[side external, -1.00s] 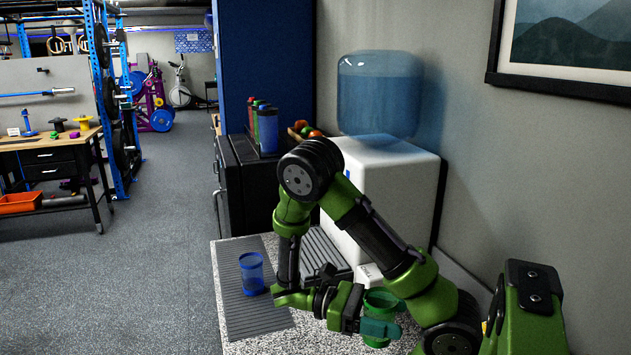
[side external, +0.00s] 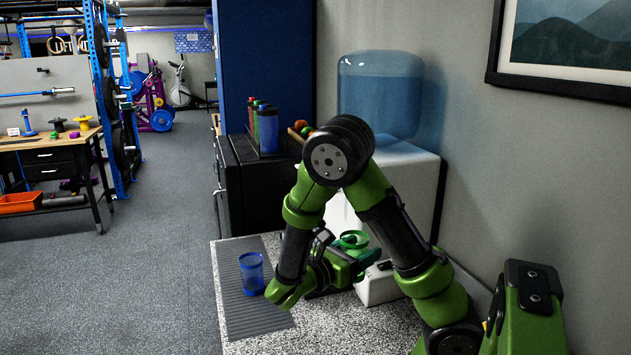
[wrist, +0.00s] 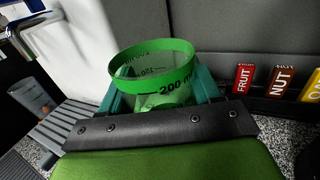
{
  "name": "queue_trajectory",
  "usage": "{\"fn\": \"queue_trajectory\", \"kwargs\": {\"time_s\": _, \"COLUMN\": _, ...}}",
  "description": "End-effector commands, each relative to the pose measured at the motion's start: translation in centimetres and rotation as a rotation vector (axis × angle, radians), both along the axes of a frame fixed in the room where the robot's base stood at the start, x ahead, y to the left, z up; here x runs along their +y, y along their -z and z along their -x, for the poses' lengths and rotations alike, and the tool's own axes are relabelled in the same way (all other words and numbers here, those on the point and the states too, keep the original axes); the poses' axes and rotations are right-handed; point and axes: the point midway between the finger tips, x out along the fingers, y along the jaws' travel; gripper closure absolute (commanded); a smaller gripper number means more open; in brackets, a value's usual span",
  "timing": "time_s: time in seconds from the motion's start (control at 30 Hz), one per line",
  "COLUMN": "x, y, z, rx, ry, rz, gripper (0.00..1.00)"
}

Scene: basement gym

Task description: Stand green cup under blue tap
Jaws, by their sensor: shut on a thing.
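The green cup (side external: 353,239) is see-through with a bright green rim band. A ribbed grey tray (wrist: 66,122) lies left of the cup in the wrist view.
A blue cup (side external: 251,272) stands on a ribbed grey mat (side external: 238,315) at the counter's left. A white box (side external: 378,286) is close to my gripper. Snack bars (wrist: 282,80) stand right of the cup. Bottles (side external: 267,130) stand on the black cabinet behind.

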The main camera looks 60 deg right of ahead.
Motion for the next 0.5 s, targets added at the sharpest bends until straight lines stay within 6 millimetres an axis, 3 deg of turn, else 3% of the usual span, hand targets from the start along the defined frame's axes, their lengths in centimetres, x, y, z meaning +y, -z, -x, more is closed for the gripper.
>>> {"fn": "queue_trajectory", "kwargs": {"time_s": 0.17, "x": -0.6, "y": 1.0, "z": -0.6, "rx": -0.001, "ry": 0.004, "rz": -0.001, "gripper": 0.66}}
{"fn": "queue_trajectory", "kwargs": {"time_s": 0.5, "x": -6.2, "y": 1.9, "z": -6.9, "rx": -0.004, "ry": 0.006, "rz": 0.0, "gripper": 0.66}}
